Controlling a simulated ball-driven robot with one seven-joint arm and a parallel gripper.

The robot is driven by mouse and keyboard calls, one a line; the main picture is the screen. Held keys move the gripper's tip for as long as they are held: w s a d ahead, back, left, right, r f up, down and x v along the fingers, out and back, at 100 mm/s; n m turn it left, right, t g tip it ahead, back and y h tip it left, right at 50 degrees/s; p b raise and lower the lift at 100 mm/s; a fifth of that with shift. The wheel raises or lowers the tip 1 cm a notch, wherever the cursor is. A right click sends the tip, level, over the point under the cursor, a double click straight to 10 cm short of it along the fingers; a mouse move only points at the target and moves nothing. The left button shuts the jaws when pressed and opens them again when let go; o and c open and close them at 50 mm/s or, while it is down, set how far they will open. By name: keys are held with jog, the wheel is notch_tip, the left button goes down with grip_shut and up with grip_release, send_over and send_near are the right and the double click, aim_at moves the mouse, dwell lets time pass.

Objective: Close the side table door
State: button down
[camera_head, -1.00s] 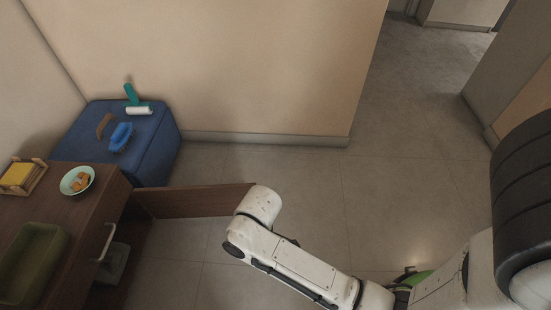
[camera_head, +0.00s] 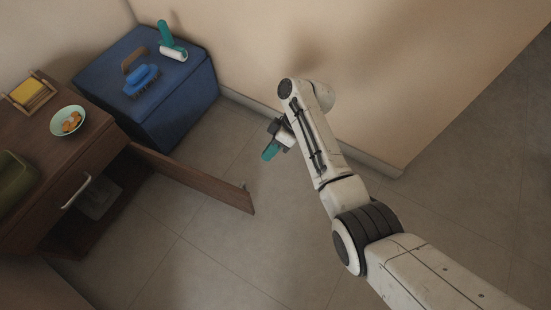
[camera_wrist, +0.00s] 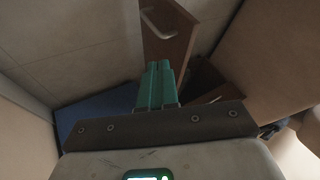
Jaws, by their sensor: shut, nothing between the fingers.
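The brown side table (camera_head: 25,125) stands at the left in the head view. Its door (camera_head: 195,178) is swung open and sticks out to the right, over the floor. In the wrist view the door (camera_wrist: 168,35) shows its face with a pale handle, beyond the fingertips. My gripper (camera_head: 270,151) has teal fingers and is to the right of the door's free end, on the wall side, apart from it in the head view. In the wrist view my gripper (camera_wrist: 158,70) is shut and empty.
A blue ottoman (camera_head: 165,100) with a blue brush (camera_head: 141,80) and a lint roller (camera_head: 172,48) stands behind the table. A beige wall (camera_head: 340,60) rises behind my arm. Floor (camera_head: 230,255) is clear in front of the door.

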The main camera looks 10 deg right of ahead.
jog(key=s+a+f+b, duration=0.4)
jog(key=s+a+f, duration=0.1)
jog(key=a+f, duration=0.2)
jog(key=shift+s+b, duration=0.2)
jog(key=shift+b, duration=0.1)
jog(key=shift+a+f, duration=0.1)
